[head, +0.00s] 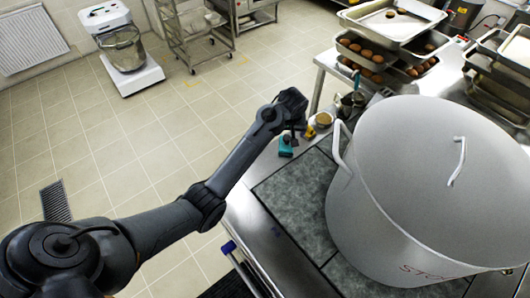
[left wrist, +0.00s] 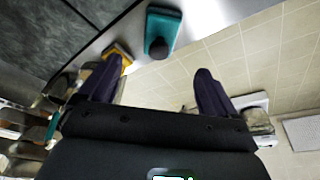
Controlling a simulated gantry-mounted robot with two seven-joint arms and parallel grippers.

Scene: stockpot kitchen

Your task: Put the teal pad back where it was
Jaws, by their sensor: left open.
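The teal pad (head: 286,150) has a dark knob on top. It lies on the metal counter strip near its left edge, beside the dark hob plate. In the left wrist view the teal pad (left wrist: 172,22) is beyond my fingertips, apart from them. My left gripper (head: 297,118) is above the counter near the pad, its fingers partly hidden by its own body. In the left wrist view the left gripper (left wrist: 157,72) is open, with nothing between its fingers. My right gripper is in neither view.
A big stockpot (head: 400,215) stands on the dark plates (head: 295,200) to the right. A yellow item (head: 310,131) and a small cup (head: 324,119) sit close to the pad. Trays of brown round items (head: 368,57) are behind. Open floor (head: 150,150) lies left.

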